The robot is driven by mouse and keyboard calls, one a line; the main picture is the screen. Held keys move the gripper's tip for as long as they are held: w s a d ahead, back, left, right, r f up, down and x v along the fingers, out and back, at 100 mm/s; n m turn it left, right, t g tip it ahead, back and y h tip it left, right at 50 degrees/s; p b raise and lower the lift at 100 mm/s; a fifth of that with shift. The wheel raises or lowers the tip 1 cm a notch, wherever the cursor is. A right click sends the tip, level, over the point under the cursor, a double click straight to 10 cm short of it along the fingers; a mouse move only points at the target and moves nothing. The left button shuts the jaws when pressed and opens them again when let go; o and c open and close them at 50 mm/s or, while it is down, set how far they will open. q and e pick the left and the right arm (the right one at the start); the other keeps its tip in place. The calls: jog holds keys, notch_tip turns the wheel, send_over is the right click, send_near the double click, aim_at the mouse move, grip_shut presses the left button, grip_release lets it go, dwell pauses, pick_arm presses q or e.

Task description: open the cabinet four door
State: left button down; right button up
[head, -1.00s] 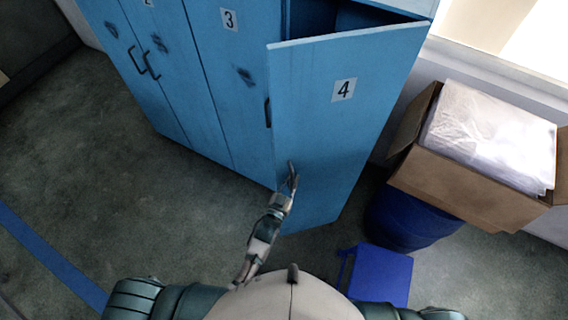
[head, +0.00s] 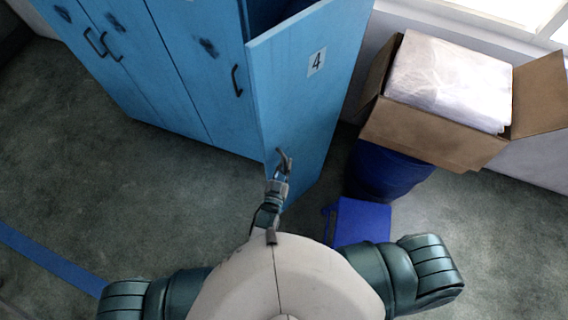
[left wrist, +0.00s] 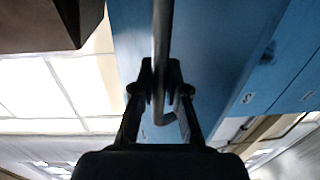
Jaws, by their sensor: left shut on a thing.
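The cabinet four door (head: 303,100) is a blue panel labelled 4, swung partway open, with a dark gap inside its top edge. My left gripper (head: 281,164) is at the door's lower left edge, shut on its dark handle. The left wrist view shows the gripper (left wrist: 161,85) with its fingers on both sides of the dark bar handle (left wrist: 162,40), against the blue door (left wrist: 215,50). My right gripper is out of view.
The blue cabinet (head: 170,70) has more closed doors with dark handles at the left. An open cardboard box (head: 425,137) with clear wrap stands on a blue drum (head: 385,172) at right. A blue stool (head: 360,222) stands below.

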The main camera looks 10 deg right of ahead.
pick_arm(q)
jog(key=shift+f, duration=0.15)
jog(key=c, duration=1.2)
grip_release()
jog(key=v, duration=1.2)
